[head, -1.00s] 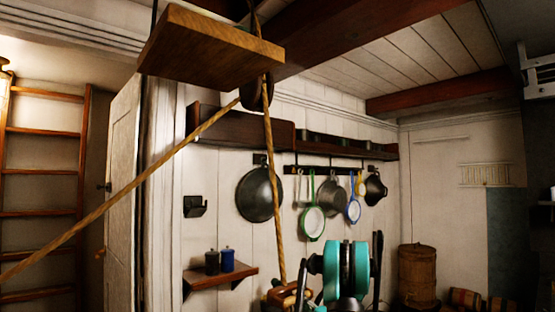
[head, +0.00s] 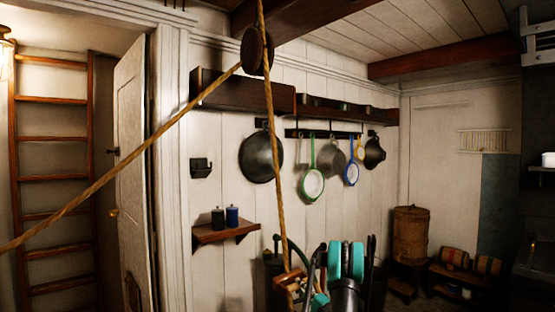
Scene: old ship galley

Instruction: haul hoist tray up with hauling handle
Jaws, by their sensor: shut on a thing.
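The hauling handle (head: 289,279), a small wooden piece, hangs at the lower end of a tan rope (head: 273,170), low in the middle of the head view. My gripper (head: 304,289) is shut on the handle, its fingers partly hidden by my teal and dark arm parts. The rope runs up to a dark round pulley block (head: 252,50) near the ceiling. A slanting length of rope (head: 120,168) runs from the pulley down to the left edge. The hoist tray is out of view.
A small wall shelf (head: 226,234) with two canisters is left of the rope. Pans (head: 261,157) hang on the wall behind. A ladder (head: 52,175) and an open door (head: 131,180) stand left. A barrel (head: 411,233) and low bench (head: 462,272) stand right.

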